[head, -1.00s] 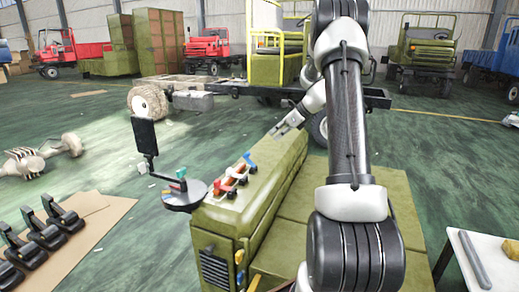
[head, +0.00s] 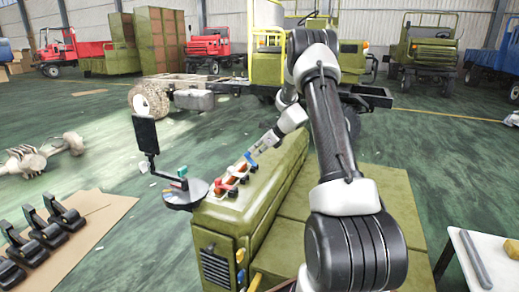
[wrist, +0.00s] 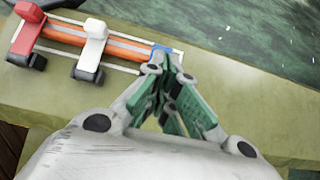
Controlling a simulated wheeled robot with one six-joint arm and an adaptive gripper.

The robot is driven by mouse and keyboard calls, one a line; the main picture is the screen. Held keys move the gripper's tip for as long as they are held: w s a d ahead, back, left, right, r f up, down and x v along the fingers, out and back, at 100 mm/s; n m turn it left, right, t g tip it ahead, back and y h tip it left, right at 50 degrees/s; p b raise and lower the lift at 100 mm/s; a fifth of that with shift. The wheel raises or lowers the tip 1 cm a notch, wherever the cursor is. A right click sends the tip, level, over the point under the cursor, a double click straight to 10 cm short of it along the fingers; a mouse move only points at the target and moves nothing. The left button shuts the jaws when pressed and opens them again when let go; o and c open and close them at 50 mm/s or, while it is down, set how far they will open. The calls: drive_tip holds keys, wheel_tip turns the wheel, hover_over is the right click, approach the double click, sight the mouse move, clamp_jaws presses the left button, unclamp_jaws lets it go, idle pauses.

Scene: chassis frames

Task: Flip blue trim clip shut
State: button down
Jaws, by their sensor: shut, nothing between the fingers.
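The blue trim clip (head: 249,160) is at the far end of a row of clips along an orange bar on the olive hood. In the wrist view only a bit of the blue clip (wrist: 160,48) shows, right at my fingertips. My gripper (head: 257,150) is shut and empty, its tips at or very near the blue clip. In the wrist view my gripper (wrist: 167,66) has its green-sided fingers together. They hide most of the clip, so I cannot tell its lever angle or whether they touch.
A white clip (wrist: 95,30) and a red clip (wrist: 28,14) sit along the orange bar (wrist: 120,45), beside the blue one. A round dark tray (head: 181,197) with a post and black panel stands left of the hood (head: 235,212). The hood's top is otherwise clear.

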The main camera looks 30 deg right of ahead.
drive_tip(key=shift+a, duration=0.1)
idle(0.3)
drive_tip(key=shift+w+a+g, duration=0.1)
drive_tip(key=shift+w+g, duration=0.1)
drive_tip(key=shift+g, duration=0.1)
drive_tip(key=shift+w+a+r+h, duration=0.1)
drive_tip(key=shift+w+a+h, duration=0.1)
drive_tip(key=shift+h, duration=0.2)
drive_tip(key=shift+w+a+g+h, duration=0.6)
drive_tip(key=shift+w+g+h, duration=0.1)
drive_tip(key=shift+g, duration=0.5)
drive_tip(key=w+g+h, duration=0.1)
drive_tip(key=w+a+f+g+h, duration=0.1)
drive_tip(key=g, duration=0.1)
drive_tip(key=shift+w+a+f, duration=0.1)
drive_tip(key=shift+a+f, duration=0.15)
drive_tip(key=shift+w+a+f, duration=0.25)
drive_tip(key=shift+w, duration=0.05)
drive_tip(key=shift+s+d, duration=0.1)
